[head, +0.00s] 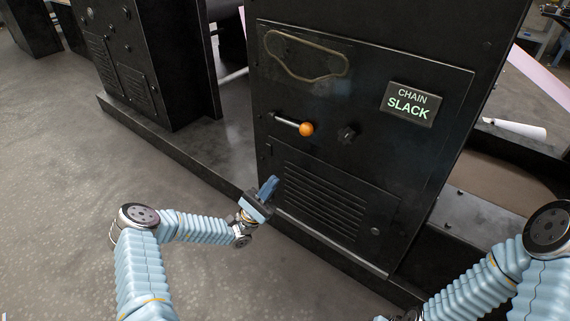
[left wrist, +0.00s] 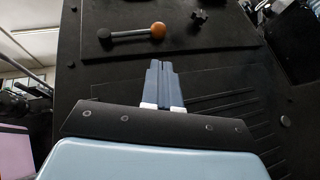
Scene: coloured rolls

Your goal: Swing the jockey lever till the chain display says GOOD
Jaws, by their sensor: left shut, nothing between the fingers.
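The jockey lever (head: 291,124) is a metal bar with an orange ball knob on the front panel of a black machine. It points right and slightly down from its pivot in the head view. It also shows in the left wrist view (left wrist: 131,33), beyond the fingertips. The chain display (head: 408,104) reads "CHAIN SLACK". My left gripper (head: 268,187) is shut and empty, below and left of the knob and apart from it; in the left wrist view its fingers (left wrist: 162,82) are together. My right arm is at the lower right; its gripper cannot be made out.
A chain loop (head: 305,57) sits behind a window above the lever. A dark knob (head: 347,135) is right of the lever. A vent grille (head: 325,200) lies below. A ledge (head: 330,255) runs along the machine's foot. Open floor (head: 60,200) lies left.

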